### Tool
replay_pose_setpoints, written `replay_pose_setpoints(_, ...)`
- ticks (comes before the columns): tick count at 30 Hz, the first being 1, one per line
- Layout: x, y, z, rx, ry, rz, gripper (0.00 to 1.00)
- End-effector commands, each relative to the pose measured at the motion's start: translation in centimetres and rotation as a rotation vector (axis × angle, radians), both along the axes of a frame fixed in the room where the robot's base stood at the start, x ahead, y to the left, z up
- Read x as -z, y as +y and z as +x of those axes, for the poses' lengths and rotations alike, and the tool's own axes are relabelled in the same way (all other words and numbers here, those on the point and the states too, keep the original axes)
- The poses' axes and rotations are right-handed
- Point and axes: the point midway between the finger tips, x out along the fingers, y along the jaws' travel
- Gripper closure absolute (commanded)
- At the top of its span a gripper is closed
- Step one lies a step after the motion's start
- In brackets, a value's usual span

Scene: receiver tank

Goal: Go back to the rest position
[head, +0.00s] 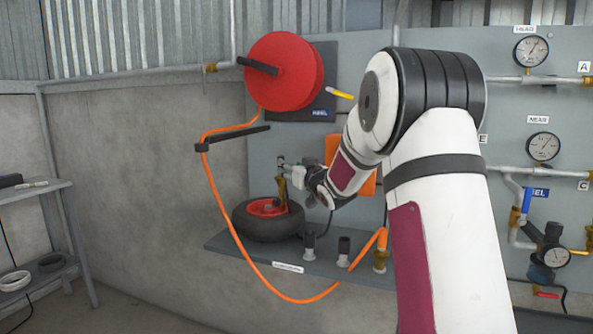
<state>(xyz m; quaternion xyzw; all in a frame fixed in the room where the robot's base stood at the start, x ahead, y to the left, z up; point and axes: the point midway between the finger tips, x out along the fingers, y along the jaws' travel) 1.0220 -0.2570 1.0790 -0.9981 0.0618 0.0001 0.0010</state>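My arm reaches in from the right, and my gripper (289,174) is at its far end, over the wheel with a black tyre and red hub (262,226). The gripper is small and seen from behind. A brass piece (282,194) stands upright over the hub, right by the fingers. I cannot tell whether the fingers hold it, touch it or are only beside it. The wheel lies flat on a grey shelf (225,246).
A red hose reel (285,72) hangs on the wall panel. Dark fittings (343,250) stand on the shelf. Gauges (543,147) and pipes are at right, a rack (40,190) at left.

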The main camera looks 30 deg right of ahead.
Motion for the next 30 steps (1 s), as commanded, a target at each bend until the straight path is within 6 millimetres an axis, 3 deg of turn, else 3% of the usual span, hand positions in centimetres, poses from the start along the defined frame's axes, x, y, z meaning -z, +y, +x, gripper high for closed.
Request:
replay_pose_setpoints(7,0.0,0.3,-2.6,0.001,0.000,0.000,0.58)
replay_pose_setpoints(23,0.0,0.4,-2.9,0.001,0.002,-0.001,0.58)
replay_pose_setpoints(26,-0.3,1.1,-3.3,0.013,0.031,-0.004,0.58)
replay_pose_setpoints(30,-0.7,3.4,-5.7,0.062,0.154,-0.009,0.58)
